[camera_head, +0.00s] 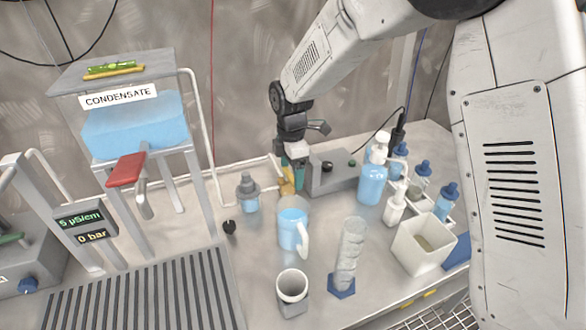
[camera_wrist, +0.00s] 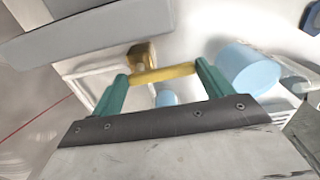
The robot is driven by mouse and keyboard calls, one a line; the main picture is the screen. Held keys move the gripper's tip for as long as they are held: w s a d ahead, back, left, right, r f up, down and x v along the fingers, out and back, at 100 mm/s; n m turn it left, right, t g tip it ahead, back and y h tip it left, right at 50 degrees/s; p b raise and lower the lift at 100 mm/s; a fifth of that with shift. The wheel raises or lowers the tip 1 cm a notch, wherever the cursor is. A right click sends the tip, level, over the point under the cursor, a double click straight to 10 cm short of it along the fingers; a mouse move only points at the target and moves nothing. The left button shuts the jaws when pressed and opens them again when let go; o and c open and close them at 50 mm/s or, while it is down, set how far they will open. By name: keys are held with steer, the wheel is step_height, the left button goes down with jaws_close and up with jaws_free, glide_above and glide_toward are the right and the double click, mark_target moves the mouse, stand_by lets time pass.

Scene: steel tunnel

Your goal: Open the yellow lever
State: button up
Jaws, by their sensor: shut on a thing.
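The yellow lever (camera_wrist: 165,73) shows in the wrist view as a short bar running from a brass-coloured fitting (camera_wrist: 141,56). My gripper (camera_wrist: 163,75) has its two green fingers at either end of the bar, with the bar between them. In the head view my gripper (camera_head: 297,180) points down at the yellow lever (camera_head: 286,187), next to the pipe behind the blue-filled jug. My gripper is shut on the lever. The fingers hide part of the lever in the head view.
A blue-filled jug (camera_head: 293,232) stands just in front of my gripper. A grey box (camera_head: 333,178) is close on its right. The CONDENSATE tank (camera_head: 135,130) stands farther left.

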mark_target(291, 175)
steer(key=o, duration=1.1)
step_height(291, 175, up, 8)
steer(key=shift+a+f, duration=0.1)
